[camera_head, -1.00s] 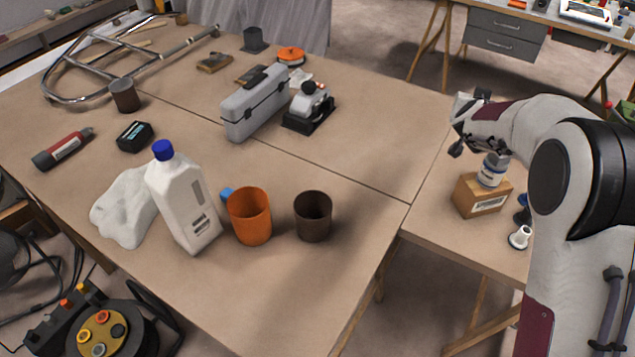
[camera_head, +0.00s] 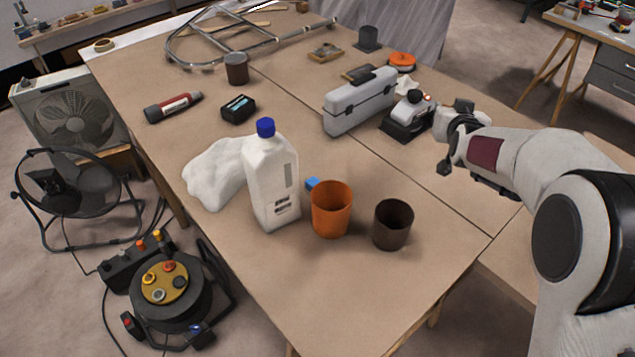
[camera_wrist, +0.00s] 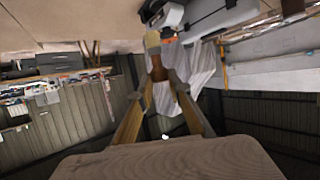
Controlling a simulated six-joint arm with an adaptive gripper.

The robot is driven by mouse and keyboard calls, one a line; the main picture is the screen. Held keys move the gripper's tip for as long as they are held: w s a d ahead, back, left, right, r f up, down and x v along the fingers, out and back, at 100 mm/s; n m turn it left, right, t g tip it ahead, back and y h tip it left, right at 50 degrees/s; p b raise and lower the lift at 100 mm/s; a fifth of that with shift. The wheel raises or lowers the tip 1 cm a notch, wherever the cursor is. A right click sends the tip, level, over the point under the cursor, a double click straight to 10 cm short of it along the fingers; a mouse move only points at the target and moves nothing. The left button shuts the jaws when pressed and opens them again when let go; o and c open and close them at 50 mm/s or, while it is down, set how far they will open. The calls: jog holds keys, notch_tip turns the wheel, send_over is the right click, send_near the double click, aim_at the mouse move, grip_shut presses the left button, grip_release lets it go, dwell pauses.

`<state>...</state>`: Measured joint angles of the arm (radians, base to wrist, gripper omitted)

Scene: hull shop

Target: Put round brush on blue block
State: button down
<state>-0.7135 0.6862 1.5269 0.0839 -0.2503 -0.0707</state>
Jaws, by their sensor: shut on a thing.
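My gripper (camera_wrist: 165,88) is shut on the round brush (camera_wrist: 157,66), which shows in the wrist view as a brown part with a cream end beyond the fingertips. In the head view my gripper (camera_head: 445,168) is above the right part of the table, in front of the sander. The brush cannot be made out there. The blue block (camera_head: 312,184) lies on the table, small and partly hidden behind the orange cup (camera_head: 331,212). My gripper is well to the right of the block and apart from it.
A white bottle (camera_head: 270,185) with a blue cap stands left of the block, before a white crumpled cloth (camera_head: 212,176). A dark brown cup (camera_head: 393,226) stands right of the orange cup. A grey toolbox (camera_head: 360,103) and the sander (camera_head: 407,120) stand farther back.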

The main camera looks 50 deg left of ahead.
jog(key=s+a+f+n+g+y, duration=0.1)
jog(key=s+a+n+g+y, duration=0.15)
jog(key=s+a, duration=0.8)
jog(key=s+a+f+n+g+y, duration=0.1)
jog(key=s+a+n+g+y, duration=0.15)
jog(key=s+a, duration=0.8)
notch_tip(320, 180, down, 5)
jog(key=s+d+h, duration=0.1)
jog(key=s+d, duration=0.1)
jog(key=shift+s+d+n, duration=0.2)
jog(key=shift+d+n, duration=0.15)
jog(key=shift+n, duration=0.05)
jog(key=shift+f, duration=0.1)
notch_tip(320, 180, down, 6)
jog(key=shift+f, duration=0.1)
jog(key=shift+f, duration=1.8)
jog(key=shift+f, duration=0.2)
